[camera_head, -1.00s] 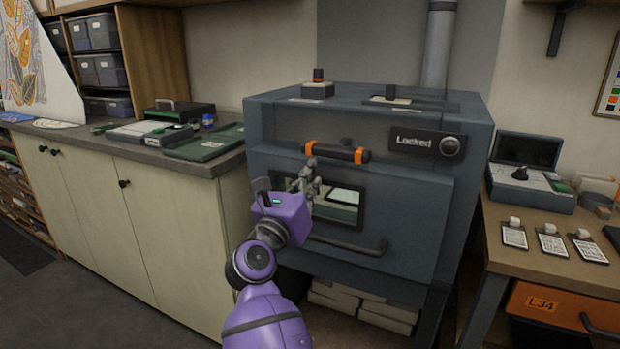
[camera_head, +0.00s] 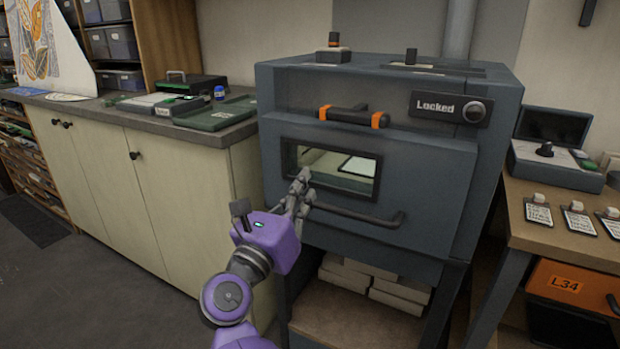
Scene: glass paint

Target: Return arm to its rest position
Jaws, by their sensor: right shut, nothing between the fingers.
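My right arm, purple with a grey gripper, comes up from the bottom of the head view. The right gripper (camera_head: 303,184) is shut and empty. It appears in front of the lower left of the kiln window (camera_head: 345,172); whether it touches the door I cannot tell. The grey kiln (camera_head: 440,235) has its door shut, with a black and orange handle (camera_head: 352,116) above the window and a dark bar handle (camera_head: 360,215) below it. Its panel (camera_head: 449,107) reads "Locked". My left gripper is not in view.
A cabinet with a grey counter (camera_head: 110,112) stands left, holding a green board (camera_head: 215,115) and cases. A wooden table (camera_head: 560,232) at right holds an open control box (camera_head: 550,160) and several tags. Pale bricks (camera_head: 375,282) lie under the kiln. Floor (camera_head: 80,290) is clear at lower left.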

